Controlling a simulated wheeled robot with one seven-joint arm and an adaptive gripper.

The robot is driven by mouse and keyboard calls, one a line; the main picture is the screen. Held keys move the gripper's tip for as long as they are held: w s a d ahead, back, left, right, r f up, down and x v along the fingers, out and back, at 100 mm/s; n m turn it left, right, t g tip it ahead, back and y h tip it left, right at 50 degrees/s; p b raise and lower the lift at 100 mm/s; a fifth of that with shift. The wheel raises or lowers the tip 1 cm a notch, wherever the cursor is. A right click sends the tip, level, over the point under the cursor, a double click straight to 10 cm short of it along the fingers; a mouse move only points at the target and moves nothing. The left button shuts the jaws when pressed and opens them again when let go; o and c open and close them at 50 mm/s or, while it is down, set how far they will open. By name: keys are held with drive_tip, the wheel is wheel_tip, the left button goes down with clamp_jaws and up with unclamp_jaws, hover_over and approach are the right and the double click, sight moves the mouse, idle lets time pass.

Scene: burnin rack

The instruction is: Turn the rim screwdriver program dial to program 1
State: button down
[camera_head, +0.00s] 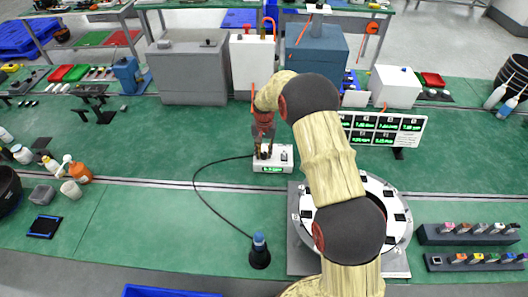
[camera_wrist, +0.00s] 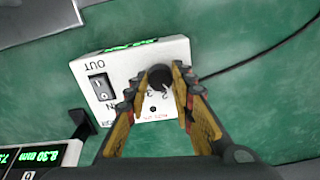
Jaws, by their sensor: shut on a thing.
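The screwdriver program controller is a small white box (camera_head: 285,157) with a green display, on the green bench in the head view. In the wrist view the box (camera_wrist: 118,72) appears upside down, with a black rocker switch (camera_wrist: 101,87) marked IN and OUT. Its program dial is a round black knob (camera_wrist: 159,76) near printed numbers; 2 and 3 seem readable. My gripper (camera_head: 264,153) reaches down over the box. In the wrist view my gripper (camera_wrist: 158,82) has its orange-and-black fingers shut on either side of the dial. The dial's pointer direction and the other numbers are not clear.
A black cable (camera_head: 207,205) runs from the box to a blue-topped black stand (camera_head: 259,252). A white display panel (camera_head: 383,129) stands to the right, and a round white ring fixture (camera_head: 396,238) lies below it.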

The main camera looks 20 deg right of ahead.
sight(264, 154)
drive_tip(key=shift+w+r+n, duration=0.1)
drive_tip(key=shift+n, duration=0.6)
drive_tip(key=c, duration=1.6)
unclamp_jaws()
drive_tip(key=shift+o, duration=0.5)
wheel_tip(264, 154, up, 12)
